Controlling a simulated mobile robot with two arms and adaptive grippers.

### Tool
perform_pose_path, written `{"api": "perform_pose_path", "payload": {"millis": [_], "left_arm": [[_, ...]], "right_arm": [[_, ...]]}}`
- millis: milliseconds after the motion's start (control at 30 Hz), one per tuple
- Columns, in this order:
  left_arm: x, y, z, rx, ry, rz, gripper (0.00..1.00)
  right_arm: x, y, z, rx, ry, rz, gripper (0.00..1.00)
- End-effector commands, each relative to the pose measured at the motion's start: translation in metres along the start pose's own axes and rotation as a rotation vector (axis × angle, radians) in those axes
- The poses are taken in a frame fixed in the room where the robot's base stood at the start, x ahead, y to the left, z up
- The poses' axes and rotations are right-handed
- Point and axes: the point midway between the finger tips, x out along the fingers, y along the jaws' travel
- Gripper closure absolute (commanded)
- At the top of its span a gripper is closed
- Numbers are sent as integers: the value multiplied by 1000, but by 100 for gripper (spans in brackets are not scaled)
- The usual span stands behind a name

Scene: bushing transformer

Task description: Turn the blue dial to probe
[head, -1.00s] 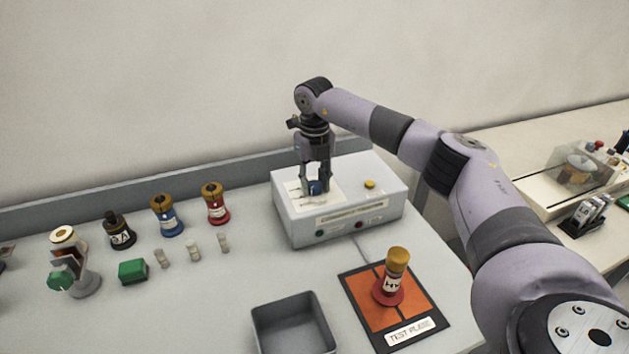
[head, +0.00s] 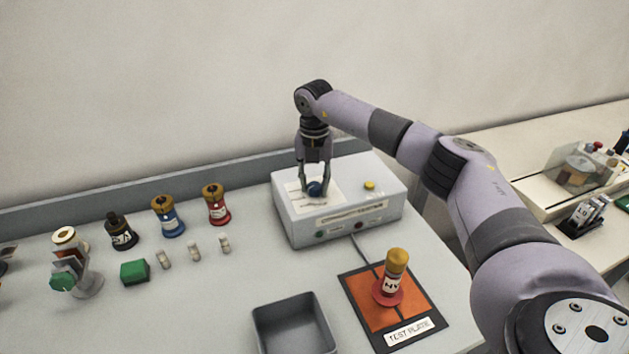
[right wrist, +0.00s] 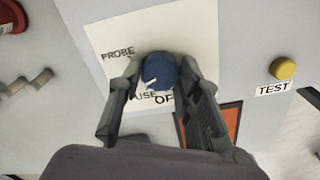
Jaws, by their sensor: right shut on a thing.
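The blue dial (head: 315,188) sits on the white label on top of the grey test box (head: 293,228). In the right wrist view the dial (right wrist: 159,72) has a white pointer mark on its lower-left side. The printed word PROBE (right wrist: 117,53) is to its upper left, and other words, partly covered, lie below it. My right gripper (head: 314,186) comes down from above with its fingers on either side of the dial, shut on it. In the right wrist view the fingers (right wrist: 157,85) flank the dial. My left gripper is not in view.
A yellow TEST button (head: 369,185) is on the box to the right of the dial. In front stand an orange test plate (head: 362,306) with a red-based bushing (head: 391,280) and a grey tray (head: 262,318). Several bushings and small parts stand to the left.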

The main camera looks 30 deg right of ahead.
Motion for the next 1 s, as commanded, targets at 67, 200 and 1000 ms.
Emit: {"api": "perform_pose_path", "payload": {"millis": [67, 200, 1000], "left_arm": [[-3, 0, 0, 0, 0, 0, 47], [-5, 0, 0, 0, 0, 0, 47], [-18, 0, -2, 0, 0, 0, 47]], "right_arm": [[-1, 0, 0, 73, 0, 1, 96], [-1, 0, 0, 206, 0, 0, 96], [-1, 1, 1, 801, -2, 2, 96]]}}
